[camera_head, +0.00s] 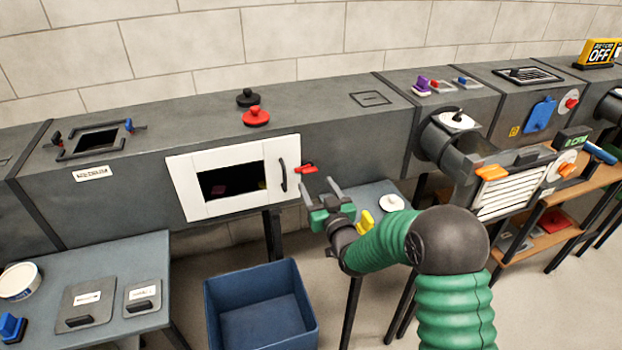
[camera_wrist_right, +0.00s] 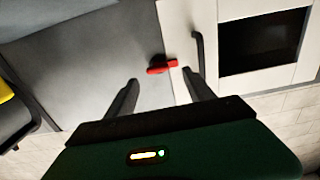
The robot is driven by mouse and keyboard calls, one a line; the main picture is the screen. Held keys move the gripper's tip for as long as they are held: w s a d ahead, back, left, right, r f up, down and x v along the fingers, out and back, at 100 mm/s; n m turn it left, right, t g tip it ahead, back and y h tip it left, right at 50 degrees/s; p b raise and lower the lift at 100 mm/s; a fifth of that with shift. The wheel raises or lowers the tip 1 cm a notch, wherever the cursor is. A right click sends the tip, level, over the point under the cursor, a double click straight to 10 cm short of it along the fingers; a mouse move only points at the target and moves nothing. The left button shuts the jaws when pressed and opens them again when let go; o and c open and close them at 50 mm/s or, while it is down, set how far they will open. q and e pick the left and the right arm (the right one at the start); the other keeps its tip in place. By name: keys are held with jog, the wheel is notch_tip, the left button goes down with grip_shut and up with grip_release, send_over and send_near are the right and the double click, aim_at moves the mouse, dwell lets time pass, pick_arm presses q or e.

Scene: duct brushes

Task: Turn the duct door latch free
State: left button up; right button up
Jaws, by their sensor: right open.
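The duct door (camera_head: 185,189) is a white frame with a dark window and a black bar handle (camera_head: 282,175), set in the grey duct's front; it looks closed. The red latch (camera_head: 307,168) sits at the door's right edge and lies roughly level. In the right wrist view, the latch (camera_wrist_right: 161,66) shows ahead of the fingers, beside the handle (camera_wrist_right: 197,52). My right gripper (camera_head: 318,188) is open and empty, just below and to the right of the latch, apart from it. My left gripper is not in view.
A blue bin (camera_head: 262,308) stands on the floor below the door. A small table (camera_head: 362,193) behind my right arm holds a white round item (camera_head: 391,202) and a yellow item (camera_head: 365,222). A grey table (camera_head: 100,262) is at the left. Red and black knobs stand on the duct top.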

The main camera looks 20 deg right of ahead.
aim_at(310, 173)
jog(key=w, duration=0.5)
jog(key=shift+w+d+b, duration=0.2)
jog(key=shift+w+b, duration=0.05)
jog(key=shift+b, duration=0.05)
jog(key=shift+a, duration=0.2)
jog(key=c, duration=0.5)
jog(key=shift+d, duration=0.2)
grip_shut()
jog(key=shift+f, duration=0.1)
